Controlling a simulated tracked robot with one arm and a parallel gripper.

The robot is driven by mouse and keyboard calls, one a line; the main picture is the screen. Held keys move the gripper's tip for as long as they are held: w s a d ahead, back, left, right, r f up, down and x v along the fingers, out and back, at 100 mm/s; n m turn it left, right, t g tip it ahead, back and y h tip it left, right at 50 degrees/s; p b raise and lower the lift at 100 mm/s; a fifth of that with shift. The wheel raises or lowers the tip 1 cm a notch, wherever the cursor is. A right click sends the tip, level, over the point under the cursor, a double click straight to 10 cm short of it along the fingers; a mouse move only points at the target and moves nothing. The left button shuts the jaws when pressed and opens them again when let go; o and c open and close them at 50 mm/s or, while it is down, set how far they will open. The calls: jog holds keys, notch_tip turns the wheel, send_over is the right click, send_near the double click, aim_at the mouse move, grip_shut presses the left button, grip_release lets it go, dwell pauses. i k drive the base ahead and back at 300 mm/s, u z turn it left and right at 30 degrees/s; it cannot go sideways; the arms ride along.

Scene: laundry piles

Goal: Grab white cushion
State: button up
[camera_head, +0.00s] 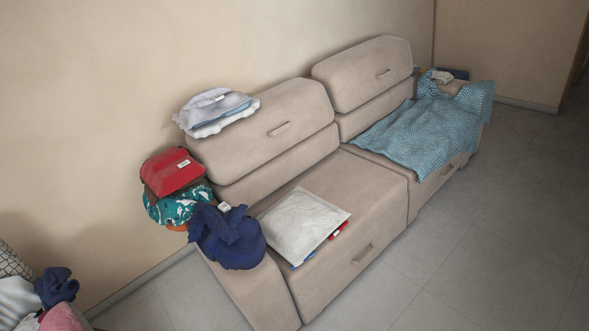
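A white cushion (300,226) lies flat on the near seat of the beige sofa (365,195). It is square and pale, and something with red and blue edges shows a little from under its front side. A dark blue cloth (230,236) lies on the armrest just left of the cushion, close to its left edge. My gripper does not show in this view.
Red and green patterned fabrics (172,172) are piled at the sofa's left end. Folded white cloths (214,110) lie on the near backrest. A teal blanket (425,130) covers the far seat. More laundry (58,287) is at lower left. The floor (475,255) in front is clear.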

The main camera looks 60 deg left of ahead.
aim_at(296, 226)
jog(key=u, duration=0.7)
jog(key=i, duration=1.4)
jog(key=u, duration=0.8)
